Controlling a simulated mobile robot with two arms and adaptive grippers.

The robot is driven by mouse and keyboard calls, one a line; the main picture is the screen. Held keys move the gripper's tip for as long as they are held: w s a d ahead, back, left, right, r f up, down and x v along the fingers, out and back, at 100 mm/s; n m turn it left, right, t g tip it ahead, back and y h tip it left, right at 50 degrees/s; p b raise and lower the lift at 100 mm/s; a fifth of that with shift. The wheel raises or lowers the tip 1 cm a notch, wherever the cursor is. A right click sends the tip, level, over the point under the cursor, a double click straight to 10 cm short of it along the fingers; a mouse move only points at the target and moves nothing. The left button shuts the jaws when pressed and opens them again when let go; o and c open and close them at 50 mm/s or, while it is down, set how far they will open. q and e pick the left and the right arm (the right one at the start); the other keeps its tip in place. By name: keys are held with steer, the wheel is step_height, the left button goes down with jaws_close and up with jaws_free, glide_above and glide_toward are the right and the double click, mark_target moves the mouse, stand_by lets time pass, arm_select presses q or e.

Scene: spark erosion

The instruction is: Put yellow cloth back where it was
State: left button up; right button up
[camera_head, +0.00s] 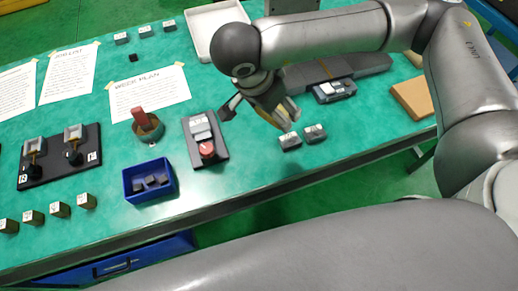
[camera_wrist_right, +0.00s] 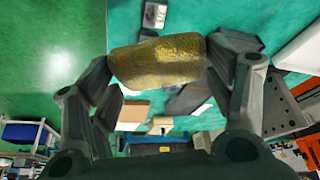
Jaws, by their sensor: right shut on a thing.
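My right gripper (camera_head: 258,107) hangs over the green table, right of the black stand with the red button. It is shut on the yellow cloth. In the right wrist view the cloth (camera_wrist_right: 157,61) is a rolled, mottled yellow bundle squeezed between the two fingers. In the head view only a small yellowish part of the cloth (camera_head: 267,117) shows by the fingers; the rest is hidden. The cloth appears to be held above the table (camera_head: 240,165). My left gripper is not in view.
Two small grey blocks (camera_head: 290,139) lie close to the right gripper. The red-button stand (camera_head: 193,127), blue bin (camera_head: 133,197) and brown cup (camera_head: 147,134) stand to the left. A white tray (camera_head: 205,45), grey bar (camera_head: 355,66) and tan block (camera_head: 412,95) lie around the arm.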

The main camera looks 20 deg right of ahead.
steer(key=s+a+f+m+g+y+b, duration=0.1)
steer(key=s+a+f+m+g+y, duration=0.15)
steer(key=m, duration=1.05)
steer(key=s+a+f+m+g+y+b, duration=0.1)
steer(key=s+f+m+g+y, duration=0.2)
steer(key=m, duration=0.9)
steer(key=m+t+y, duration=0.3)
steer(key=m, duration=1.3)
glide_above(256, 152)
steer(key=d, duration=0.1)
steer(key=f, duration=1.1)
steer(key=shift+s+d+f, duration=0.1)
steer(key=shift+s+d, duration=0.05)
steer(key=shift+s, duration=0.1)
steer(key=shift+w+f, duration=0.3)
steer(key=shift+f, duration=0.1)
step_height(256, 152, down, 2)
steer(key=shift+f+p, duration=0.15)
steer(key=shift+p, duration=0.5)
steer(key=shift+d+f, duration=0.1)
steer(key=shift+f, duration=0.4)
